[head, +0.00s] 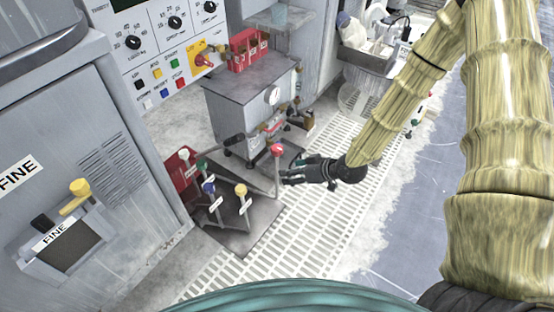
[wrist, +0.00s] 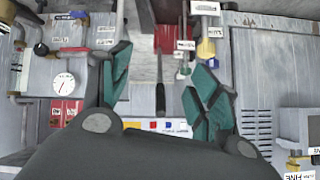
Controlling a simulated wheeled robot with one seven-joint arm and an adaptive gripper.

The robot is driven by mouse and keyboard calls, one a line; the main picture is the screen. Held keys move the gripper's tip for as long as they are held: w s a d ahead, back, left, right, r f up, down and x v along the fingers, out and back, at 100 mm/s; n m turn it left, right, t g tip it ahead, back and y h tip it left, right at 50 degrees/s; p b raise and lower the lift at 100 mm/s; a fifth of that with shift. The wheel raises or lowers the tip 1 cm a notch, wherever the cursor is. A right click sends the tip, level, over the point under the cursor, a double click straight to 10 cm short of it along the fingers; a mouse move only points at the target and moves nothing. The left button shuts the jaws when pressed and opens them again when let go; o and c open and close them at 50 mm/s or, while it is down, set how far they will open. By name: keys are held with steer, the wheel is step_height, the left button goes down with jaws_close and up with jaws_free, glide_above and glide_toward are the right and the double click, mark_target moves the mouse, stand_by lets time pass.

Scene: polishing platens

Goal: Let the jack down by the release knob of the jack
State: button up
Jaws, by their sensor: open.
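The jack (head: 181,168) looks like a low red body beside the grey cabinet on the left, with a black-gripped handle (head: 232,139) sticking out. In the wrist view the red body (wrist: 166,39) is at the top, and the black handle grip (wrist: 160,98) hangs between my fingers in the picture, apart from them. Near it stand labelled levers with a green knob (head: 201,163), a blue knob (head: 208,187), a yellow knob (head: 241,190) and a red knob (head: 277,149). I cannot tell which is the release knob. My gripper (head: 287,175) is open and empty, beside the red-knobbed post.
A grey cabinet with a gauge (head: 272,95) stands behind the levers. A sink (head: 370,58) is at the back. The grated floor (head: 290,235) in front is clear.

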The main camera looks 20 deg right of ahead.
mark_target(278, 148)
steer(key=w+d+n+t+y+b, duration=0.25)
steer(key=w+d+b, duration=0.25)
steer(key=w+b, duration=0.3)
steer(key=shift+n+h, duration=0.25)
steer(key=b+x, duration=0.4)
steer(key=x, duration=0.5)
steer(key=shift+f, duration=0.15)
steer(key=shift+b+x, duration=0.3)
steer(key=shift+x, duration=0.5)
steer(key=c, duration=1)
